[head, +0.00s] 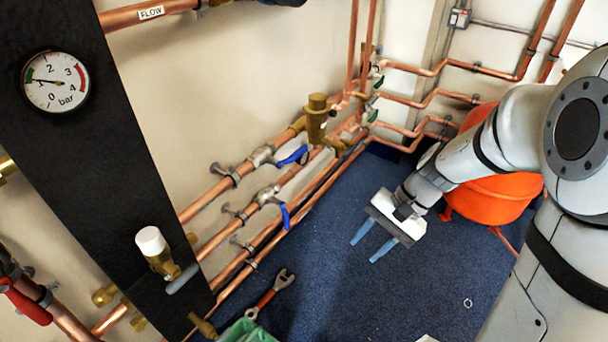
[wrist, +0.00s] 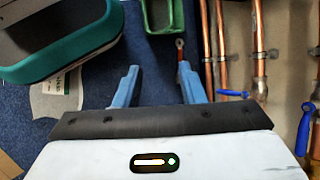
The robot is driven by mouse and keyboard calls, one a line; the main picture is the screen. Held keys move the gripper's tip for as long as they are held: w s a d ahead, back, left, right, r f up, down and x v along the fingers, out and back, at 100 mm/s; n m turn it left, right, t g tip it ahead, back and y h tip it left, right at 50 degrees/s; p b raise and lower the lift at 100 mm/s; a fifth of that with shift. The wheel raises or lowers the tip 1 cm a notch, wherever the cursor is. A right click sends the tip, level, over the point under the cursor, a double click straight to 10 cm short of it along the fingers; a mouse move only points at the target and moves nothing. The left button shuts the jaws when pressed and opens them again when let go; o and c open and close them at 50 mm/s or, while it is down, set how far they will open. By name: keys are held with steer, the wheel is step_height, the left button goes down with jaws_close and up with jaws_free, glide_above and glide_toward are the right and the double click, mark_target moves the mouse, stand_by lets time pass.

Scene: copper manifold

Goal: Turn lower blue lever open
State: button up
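The lower blue lever (head: 285,216) sits on a valve (head: 267,194) in the lower of two valved copper pipes on the wall. Its handle stands out crosswise to the pipe; it also shows in the wrist view (wrist: 233,96) at the right. The upper blue lever (head: 293,156) lies roughly along its own pipe and shows at the wrist view's right edge (wrist: 302,130). My gripper (head: 371,242) is open and empty above the blue floor, to the right of the lower lever and apart from it. Its two blue fingers (wrist: 159,70) have a gap between them.
Copper pipes run along the wall. A red-handled wrench (head: 270,293) and a green bin (head: 248,331) are on the floor at the bottom. An orange tub (head: 500,195) stands behind my arm. A teal-edged case (wrist: 62,62) shows at the wrist view's upper left. Floor between gripper and pipes looks clear.

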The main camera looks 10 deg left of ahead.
mark_target(286, 217)
steer(key=w+a+f+m+t+y+p, duration=0.1)
steer(key=w+a+f+m+y+p, duration=0.3)
steer(key=w+a+f+m+y, duration=0.8)
steer(key=w+a+f+m+t, duration=0.45)
steer(key=w+f+t, duration=0.2)
steer(key=f, duration=0.35)
steer(key=shift+g, duration=0.35)
steer(key=shift+w+a+f+b, duration=0.1)
steer(key=shift+w+a+b, duration=0.2)
steer(key=shift+a, duration=1)
steer(key=shift+w+a+f+b, duration=0.1)
steer(key=shift+w+a+b, duration=0.2)
steer(key=shift+a, duration=1)
steer(key=shift+w+a+b, duration=0.2)
steer(key=shift+w+a, duration=0.15)
steer(key=shift+a, duration=0.95)
steer(key=shift+c, duration=0.5)
jaws_close()
